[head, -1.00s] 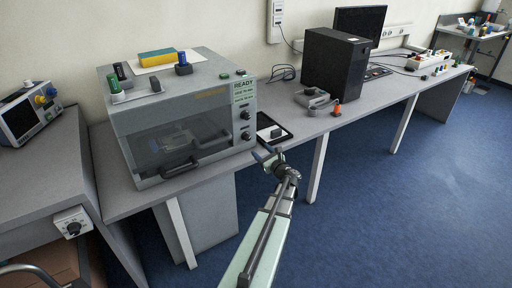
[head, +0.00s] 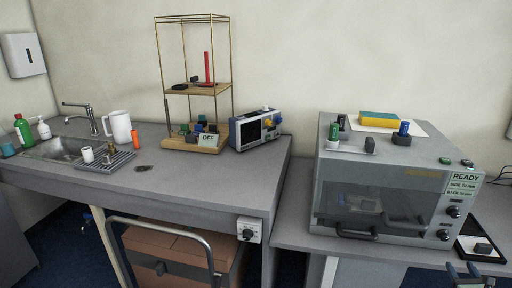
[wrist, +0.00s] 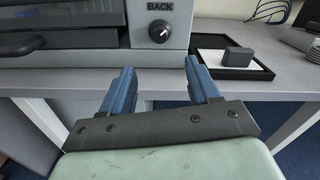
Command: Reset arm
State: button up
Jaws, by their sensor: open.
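My gripper (wrist: 162,88) is open and empty in the wrist view, its two blue fingers apart. It points at the table's front edge below the test chamber. In the head view only the tips of my gripper (head: 466,270) show at the bottom right edge. The rest of my arm is out of view there. The grey test chamber (head: 385,205) stands on the table with a READY label, two knobs and a shut clear front with a handle. A BACK knob (wrist: 160,31) shows in the wrist view.
A black-rimmed tray (wrist: 261,72) with a dark grey block (wrist: 237,56) lies right of the chamber. A monitor unit (head: 254,129), a brass-framed rack (head: 190,144), a white jug (head: 120,127) and a sink (head: 62,149) are to the left. A cart handle (head: 160,226) stands in front.

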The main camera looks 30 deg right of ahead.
jog(key=w+a+f+n+g+y, duration=0.35)
jog(key=a+f+n+y, duration=0.35)
jog(key=a+f+n, duration=0.55)
jog(key=w+a+f+n+g+y, duration=0.2)
jog(key=a+f+n+g+y, duration=0.4)
jog(key=a+f+n, duration=0.7)
jog(key=w+a+f+n+g+y, duration=0.1)
jog(key=w+a+f+n+g, duration=0.15)
jog(key=a, duration=0.65)
jog(key=w+a+f+n+g+y, duration=0.1)
jog(key=w+a+f+n+g, duration=0.2)
jog(key=a, duration=0.6)
jog(key=w+a+f+n+g+y, duration=0.1)
jog(key=w+a+f+n, duration=0.15)
jog(key=w+a, duration=0.45)
jog(key=s+a+f+n+g+h, duration=0.1)
jog(key=a+n, duration=0.3)
jog(key=a, duration=0.8)
jog(key=s+a+f+n+g+h, duration=0.2)
jog(key=a+n, duration=0.3)
jog(key=a, duration=0.7)
jog(key=shift+s+f+g, duration=0.3)
jog(key=shift+s+f, duration=0.2)
